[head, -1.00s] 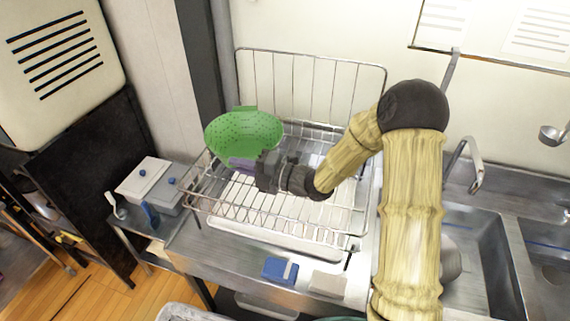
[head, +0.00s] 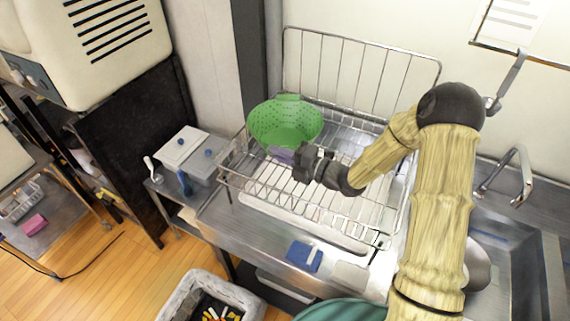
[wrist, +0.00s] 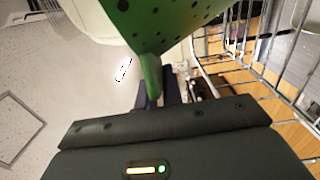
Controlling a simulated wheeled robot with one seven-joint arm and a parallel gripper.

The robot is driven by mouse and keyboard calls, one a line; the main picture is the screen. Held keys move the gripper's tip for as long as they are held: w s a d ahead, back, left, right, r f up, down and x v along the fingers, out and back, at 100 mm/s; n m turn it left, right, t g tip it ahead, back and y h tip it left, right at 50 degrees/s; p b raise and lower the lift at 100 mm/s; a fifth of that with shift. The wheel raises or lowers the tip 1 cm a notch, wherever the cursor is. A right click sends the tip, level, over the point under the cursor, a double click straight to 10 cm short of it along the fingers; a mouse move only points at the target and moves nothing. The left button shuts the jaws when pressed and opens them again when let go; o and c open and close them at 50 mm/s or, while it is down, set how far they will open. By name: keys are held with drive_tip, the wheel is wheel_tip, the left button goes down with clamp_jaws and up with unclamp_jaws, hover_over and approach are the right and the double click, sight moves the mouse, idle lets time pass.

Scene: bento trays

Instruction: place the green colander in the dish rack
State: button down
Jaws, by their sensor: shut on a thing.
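The green colander (head: 285,124) is upright at the left end of the wire dish rack (head: 328,216), over its back left part. I cannot tell whether its base rests on the wires. My gripper (head: 296,158) is over the rack at the colander's near right side, shut on the colander. In the wrist view the colander (wrist: 165,22) fills the top middle, and its green handle (wrist: 151,80) runs down between the dark fingers (wrist: 160,97). The rack's wires (wrist: 284,70) show at the right there.
A side table with lidded grey containers (head: 197,155) stands left of the rack. A blue sponge (head: 304,255) lies on the counter in front. The sink (head: 510,255) and faucet (head: 515,170) are at the right. A bin (head: 205,295) stands on the floor.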

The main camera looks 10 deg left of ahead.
drive_tip(key=shift+w+f, duration=0.1)
drive_tip(key=shift+f, duration=0.65)
wheel_tip(320, 180, down, 4)
drive_tip(key=shift+f+p, duration=0.1)
drive_tip(key=shift+p, duration=0.75)
drive_tip(key=shift+f, duration=0.15)
drive_tip(key=c, duration=1.5)
unclamp_jaws()
drive_tip(key=shift+c, duration=0.2)
